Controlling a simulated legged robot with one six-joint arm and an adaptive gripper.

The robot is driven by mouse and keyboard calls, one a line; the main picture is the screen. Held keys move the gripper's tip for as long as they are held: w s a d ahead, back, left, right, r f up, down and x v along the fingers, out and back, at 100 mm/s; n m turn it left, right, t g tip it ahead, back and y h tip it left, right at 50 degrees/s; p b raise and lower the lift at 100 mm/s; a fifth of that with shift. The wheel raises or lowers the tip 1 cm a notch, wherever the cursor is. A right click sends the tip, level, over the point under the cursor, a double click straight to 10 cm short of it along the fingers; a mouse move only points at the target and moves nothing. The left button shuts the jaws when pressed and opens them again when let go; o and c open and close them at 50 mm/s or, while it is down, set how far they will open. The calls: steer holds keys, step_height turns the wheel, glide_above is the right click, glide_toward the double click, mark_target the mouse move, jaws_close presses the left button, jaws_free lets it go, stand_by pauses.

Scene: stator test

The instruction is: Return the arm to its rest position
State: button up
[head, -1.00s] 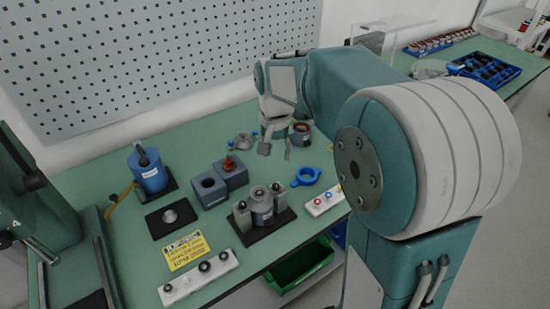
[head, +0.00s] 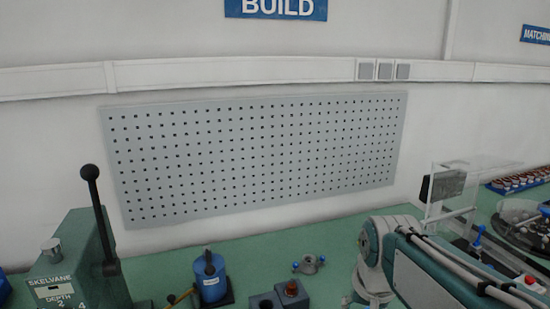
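My arm reaches in from the lower right, over the green bench (head: 300,239). Its wrist shows at the bottom, right of the middle. Only a small part of my gripper (head: 352,298) shows at the bottom edge. The picture's edge cuts off its fingers, so I cannot see whether it is open or shut, or whether it holds anything.
A green press (head: 75,265) with a black lever stands at the left. A blue cylinder (head: 209,277), dark blocks (head: 291,294) and a small blue-handled fitting (head: 309,264) stand on the bench. A clear-panelled stand (head: 447,187) is at the right. A pegboard (head: 260,155) hangs behind.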

steer(key=s+n+t, duration=0.2)
steer(key=s+t, duration=0.1)
steer(key=s, duration=0.7)
steer(key=shift+s+f+n, duration=0.15)
steer(key=shift+s+n, duration=0.25)
